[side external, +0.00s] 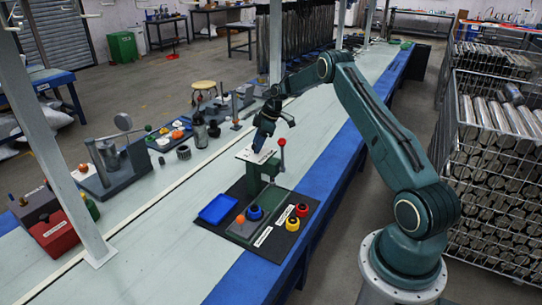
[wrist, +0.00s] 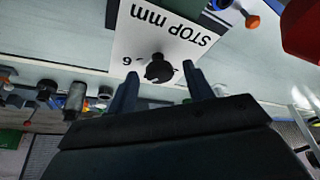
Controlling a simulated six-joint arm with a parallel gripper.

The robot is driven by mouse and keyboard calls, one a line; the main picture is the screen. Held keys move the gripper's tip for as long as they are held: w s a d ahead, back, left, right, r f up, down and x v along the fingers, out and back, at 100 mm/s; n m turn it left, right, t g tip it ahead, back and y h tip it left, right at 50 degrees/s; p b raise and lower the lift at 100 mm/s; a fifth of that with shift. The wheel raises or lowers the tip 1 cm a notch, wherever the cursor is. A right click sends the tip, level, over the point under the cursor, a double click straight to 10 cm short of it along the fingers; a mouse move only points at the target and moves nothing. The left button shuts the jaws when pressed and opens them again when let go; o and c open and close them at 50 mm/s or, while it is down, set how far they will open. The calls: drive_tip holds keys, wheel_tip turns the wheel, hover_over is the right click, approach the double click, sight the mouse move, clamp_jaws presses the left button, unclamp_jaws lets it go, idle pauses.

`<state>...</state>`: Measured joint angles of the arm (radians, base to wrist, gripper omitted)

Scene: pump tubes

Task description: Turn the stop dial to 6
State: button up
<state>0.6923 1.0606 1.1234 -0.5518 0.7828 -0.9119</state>
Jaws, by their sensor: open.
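The stop dial (wrist: 159,68) is a small black knob on a white plate (wrist: 165,25) printed "STOP mm", which appears upside down in the wrist view. A "6" (wrist: 127,61) is printed to the left of the knob. Which mark the dial points at is too small to tell. My gripper (wrist: 160,70) is open, with one dark finger on each side of the knob in the picture. I cannot tell whether the fingers touch it. In the side view my gripper (side external: 262,144) is over the white plate (side external: 258,156) on the green fixture, and hides the dial.
A lever with a red ball (side external: 282,142) stands just right of my gripper.

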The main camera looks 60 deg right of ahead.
drive_tip(key=c, duration=1)
drive_tip(key=shift+o, duration=0.3)
drive_tip(key=shift+a+m+t+h, duration=0.1)
drive_tip(key=shift+m+t+h, duration=0.2)
drive_tip(key=shift+m, duration=0.85)
drive_tip(key=shift+a+m+t+h, duration=0.1)
drive_tip(key=shift+m+h, duration=0.3)
drive_tip(key=shift+m, duration=0.75)
drive_tip(key=o, duration=0.9)
drive_tip(key=shift+o, duration=0.2)
drive_tip(key=shift+d+r, duration=0.1)
drive_tip(key=shift+r, duration=0.05)
drive_tip(key=v, duration=1.3)
drive_tip(key=shift+s+r, duration=0.15)
drive_tip(key=shift+r, duration=0.15)
